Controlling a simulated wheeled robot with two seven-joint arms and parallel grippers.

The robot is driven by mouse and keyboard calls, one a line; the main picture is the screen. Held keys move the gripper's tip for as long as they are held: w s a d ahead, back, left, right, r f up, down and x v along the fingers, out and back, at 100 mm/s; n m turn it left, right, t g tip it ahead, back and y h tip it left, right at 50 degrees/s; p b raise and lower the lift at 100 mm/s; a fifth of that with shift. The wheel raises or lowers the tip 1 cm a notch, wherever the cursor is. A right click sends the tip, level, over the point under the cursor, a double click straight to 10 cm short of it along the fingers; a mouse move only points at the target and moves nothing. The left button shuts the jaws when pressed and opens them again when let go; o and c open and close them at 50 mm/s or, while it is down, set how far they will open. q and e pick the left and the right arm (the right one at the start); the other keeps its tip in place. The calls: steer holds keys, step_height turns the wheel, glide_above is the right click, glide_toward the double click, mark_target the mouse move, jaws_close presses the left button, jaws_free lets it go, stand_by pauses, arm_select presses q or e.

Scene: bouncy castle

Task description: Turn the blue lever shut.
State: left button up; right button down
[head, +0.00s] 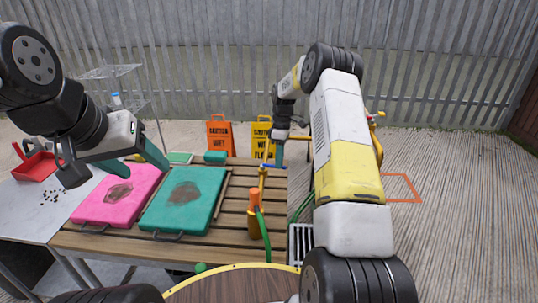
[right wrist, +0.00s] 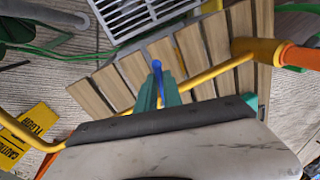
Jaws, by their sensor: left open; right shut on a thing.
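The blue lever (right wrist: 157,66) shows in the right wrist view between the teal fingertips of my right gripper (right wrist: 158,92), beside a yellow pipe (right wrist: 202,77). The gripper is shut on it. In the head view my right gripper (head: 279,155) is at the right edge of the slatted table, by a short blue piece of the lever (head: 268,166) on top of the yellow pipe. The lever is partly hidden by the fingers. My left gripper (head: 118,172) is open and empty above the pink pad.
The wooden slatted table (head: 100,243) holds a pink pad (head: 95,213) and a teal pad (head: 170,222), both stained. An orange-and-yellow nozzle (head: 254,205) with a green hose stands at its right. Caution signs (head: 220,137) stand behind. A drain grate (head: 301,244) lies right of the table.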

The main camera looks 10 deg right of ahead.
steer(key=shift+w+d+n, duration=0.2)
steer(key=shift+w+n, duration=0.4)
steer(key=shift+n, duration=0.5)
steer(key=c, duration=1.5)
jaws_free()
steer(key=shift+w+d+r, duration=0.1)
steer(key=shift+w+r, duration=0.15)
steer(key=shift+r, duration=1.05)
steer(key=shift+w+d+r, duration=0.1)
steer(key=shift+w+r, duration=0.2)
steer(key=shift+r, duration=0.95)
steer(key=shift+w+r, duration=0.25)
steer(key=shift+r, duration=1.05)
steer(key=shift+r, duration=0.1)
